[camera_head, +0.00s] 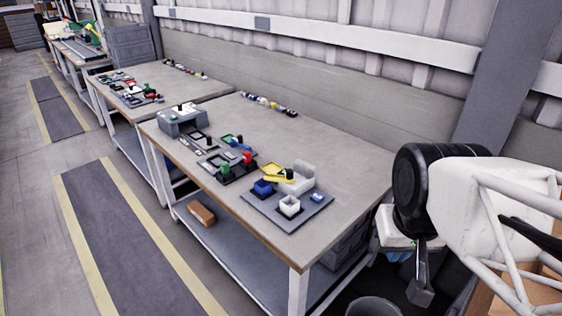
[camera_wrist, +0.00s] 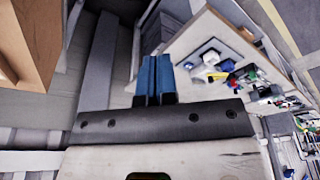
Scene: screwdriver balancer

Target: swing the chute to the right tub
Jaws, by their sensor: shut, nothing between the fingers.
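The yellow chute (camera_head: 276,173) sits on the bench with a black knob (camera_head: 290,174) by its right end. Its left part lies just above the blue tub (camera_head: 264,187) in the picture. The white tub (camera_head: 289,206) stands to the right of the blue tub and nearer the front edge. In the wrist view the chute (camera_wrist: 217,76) and white tub (camera_wrist: 210,57) show small, to the right of my gripper. My gripper (camera_wrist: 155,62) has blue fingers, shut together and empty. It is well away from the chute, off the bench's right end.
Red and green parts and a grey box (camera_head: 183,121) stand further left.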

